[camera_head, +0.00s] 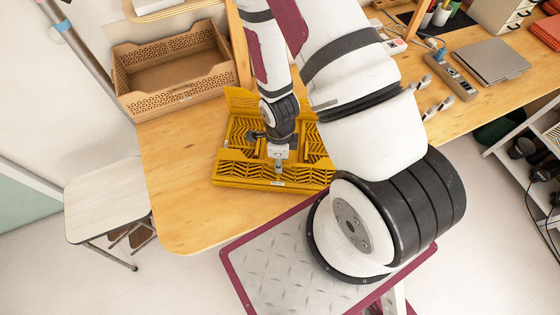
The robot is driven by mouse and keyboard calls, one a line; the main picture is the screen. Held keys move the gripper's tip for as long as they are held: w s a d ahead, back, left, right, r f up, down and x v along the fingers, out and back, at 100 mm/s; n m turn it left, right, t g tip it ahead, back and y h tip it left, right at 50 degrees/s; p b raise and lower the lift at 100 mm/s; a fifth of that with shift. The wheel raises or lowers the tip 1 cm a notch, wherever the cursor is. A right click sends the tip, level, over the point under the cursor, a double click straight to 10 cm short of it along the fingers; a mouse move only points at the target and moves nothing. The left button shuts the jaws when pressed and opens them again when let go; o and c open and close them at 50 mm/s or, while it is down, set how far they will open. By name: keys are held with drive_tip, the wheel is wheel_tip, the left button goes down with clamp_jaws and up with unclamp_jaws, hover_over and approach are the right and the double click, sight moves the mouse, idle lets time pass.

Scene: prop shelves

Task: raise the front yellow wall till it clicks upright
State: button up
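The yellow folding crate (233,170) sits on the wooden table near its front edge. Its front wall seems to lie low along the side nearest me, with a small pale label on it. A yellow wall at the back left (240,99) stands raised. My gripper (278,170) points down over the front part of the crate, with its tips at or just above the yellow slats near the label. Whether it touches them I cannot tell. The fingers are too small to show if they are open or shut. My arm hides the crate's right part.
A brown open crate (130,97) stands at the table's back left. A stool (105,195) stands left of the table (185,215). Bare tabletop lies left of the yellow crate.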

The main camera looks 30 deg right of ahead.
drive_tip(key=shift+f, duration=0.7)
clamp_jaws()
